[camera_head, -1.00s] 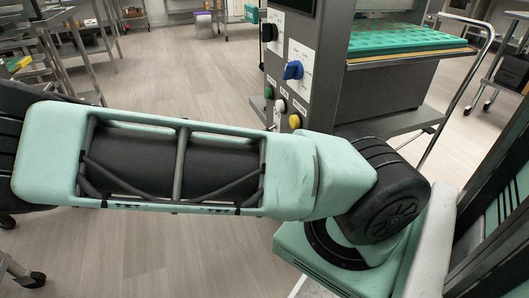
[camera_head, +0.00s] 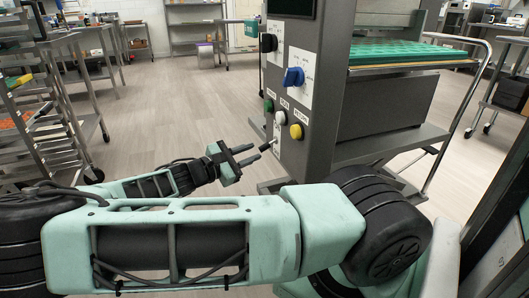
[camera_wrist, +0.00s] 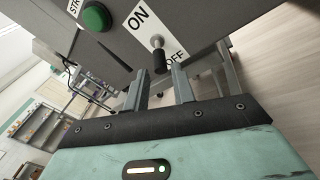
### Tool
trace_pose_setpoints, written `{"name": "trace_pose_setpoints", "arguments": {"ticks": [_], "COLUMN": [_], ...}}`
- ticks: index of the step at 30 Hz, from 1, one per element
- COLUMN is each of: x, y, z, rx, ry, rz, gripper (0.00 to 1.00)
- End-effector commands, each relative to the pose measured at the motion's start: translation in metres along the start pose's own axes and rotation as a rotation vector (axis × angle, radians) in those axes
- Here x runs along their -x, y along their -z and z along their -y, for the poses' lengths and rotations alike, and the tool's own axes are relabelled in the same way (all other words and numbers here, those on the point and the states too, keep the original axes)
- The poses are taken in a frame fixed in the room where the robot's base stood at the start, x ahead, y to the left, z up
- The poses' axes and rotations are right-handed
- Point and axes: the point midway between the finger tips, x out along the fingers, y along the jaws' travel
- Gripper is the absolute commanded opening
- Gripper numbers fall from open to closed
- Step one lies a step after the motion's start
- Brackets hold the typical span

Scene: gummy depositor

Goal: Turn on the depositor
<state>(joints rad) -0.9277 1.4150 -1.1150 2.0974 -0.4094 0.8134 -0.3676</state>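The depositor (camera_head: 335,60) is a grey machine with a control panel on its column. In the wrist view, a toggle switch (camera_wrist: 158,56) with a black-tipped lever sits on a white plate marked ON and OFF. ON is at the upper left and OFF at the lower right; I cannot tell the lever's position for sure. My gripper (camera_head: 257,152) is left of the panel and faces it. In the wrist view its two fingers (camera_wrist: 159,82) are apart and empty, pointing toward the switch, with the lever appearing between and just beyond the tips.
A green button (camera_wrist: 96,17) is beside the switch. The panel also has a blue knob (camera_head: 293,77), a black knob (camera_head: 268,43), a white button (camera_head: 280,118) and a yellow button (camera_head: 296,132). A rack (camera_head: 45,130) stands at the left. The floor between is clear.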

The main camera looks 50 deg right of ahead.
Motion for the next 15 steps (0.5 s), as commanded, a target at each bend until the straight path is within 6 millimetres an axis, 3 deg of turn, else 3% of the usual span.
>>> {"name": "trace_pose_setpoints", "arguments": {"ticks": [6,15], "x": [-0.038,-0.057], "y": [0.002,0.0], "z": [0.001,0.0], "rx": [-0.001,0.0], "ry": [0.002,0.001], "rz": [0.002,0.0], "gripper": [0.26,0.26]}}
